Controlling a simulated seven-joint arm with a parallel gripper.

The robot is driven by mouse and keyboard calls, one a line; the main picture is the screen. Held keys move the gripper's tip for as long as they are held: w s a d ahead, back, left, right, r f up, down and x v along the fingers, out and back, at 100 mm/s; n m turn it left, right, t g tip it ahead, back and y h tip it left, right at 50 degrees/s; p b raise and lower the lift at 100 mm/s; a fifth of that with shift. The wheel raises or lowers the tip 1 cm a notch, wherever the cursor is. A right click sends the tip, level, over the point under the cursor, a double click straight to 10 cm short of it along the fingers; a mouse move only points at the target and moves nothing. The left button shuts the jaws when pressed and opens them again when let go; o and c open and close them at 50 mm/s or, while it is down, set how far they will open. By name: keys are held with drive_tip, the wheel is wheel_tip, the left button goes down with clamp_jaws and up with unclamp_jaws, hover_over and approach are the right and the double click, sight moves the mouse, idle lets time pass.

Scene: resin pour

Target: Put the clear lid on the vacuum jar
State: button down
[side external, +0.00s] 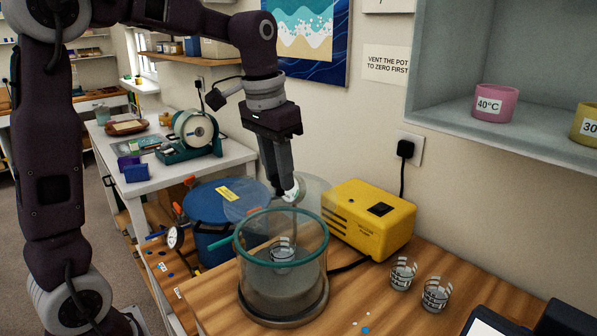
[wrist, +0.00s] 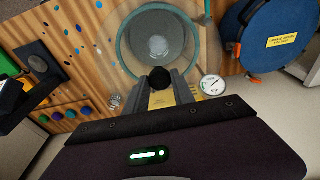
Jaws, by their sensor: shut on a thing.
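The vacuum jar (side external: 258,285) is a clear cylinder with a teal rim, standing on the wooden bench. In the wrist view its round mouth (wrist: 123,48) lies below and ahead of my fingers. A banded clear cup (side external: 283,250) stands inside it. My gripper (side external: 291,193) points down above the far side of the jar and is shut on the clear lid (side external: 315,193) at its black knob (wrist: 160,79). The lid is a faint disc held above the jar and set toward its far side. Its full outline is hard to see.
A blue pot (side external: 204,245) with a dial gauge (side external: 175,237) stands close left behind the jar. A yellow pump (side external: 368,222) stands behind right. Two banded cups (side external: 403,272) (side external: 436,294) stand on the bench at right. A shelf (side external: 520,143) overhangs the upper right.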

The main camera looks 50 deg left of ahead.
sight(278, 195)
drive_tip(key=shift+f, duration=3.15)
drive_tip(key=shift+f, duration=0.45)
drive_tip(key=c, duration=1)
unclamp_jaws()
wheel_tip(278, 195, up, 8)
drive_tip(key=shift+f, duration=0.1)
